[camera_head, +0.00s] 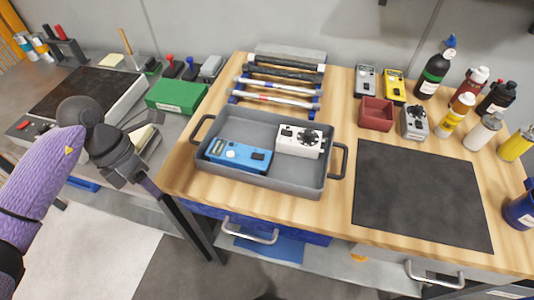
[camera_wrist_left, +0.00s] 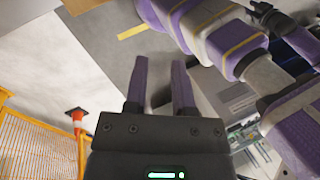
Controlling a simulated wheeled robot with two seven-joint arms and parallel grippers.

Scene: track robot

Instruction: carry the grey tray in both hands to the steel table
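The grey tray (camera_head: 218,178) sits on the wooden workbench, with a dark handle at its left end and another at its right end. It holds a blue device (camera_head: 238,154) and a white device (camera_head: 299,141) with a dark dial. The steel table (camera_head: 62,80) appears to be the grey-topped one on the left. My left gripper (camera_head: 127,168) is in front of that table, left of the tray and apart from it. In the left wrist view its two purple fingers (camera_wrist_left: 160,85) stand apart with nothing between them. My right gripper is not identifiable.
The grey table bears a dark-topped plate (camera_head: 85,92), a green box (camera_head: 177,96) and small tools. The bench holds a rod rack (camera_head: 276,82), a red bin (camera_head: 376,113), bottles (camera_head: 435,72) and a dark mat (camera_head: 420,195). An orange cone (camera_wrist_left: 76,119) stands on the floor.

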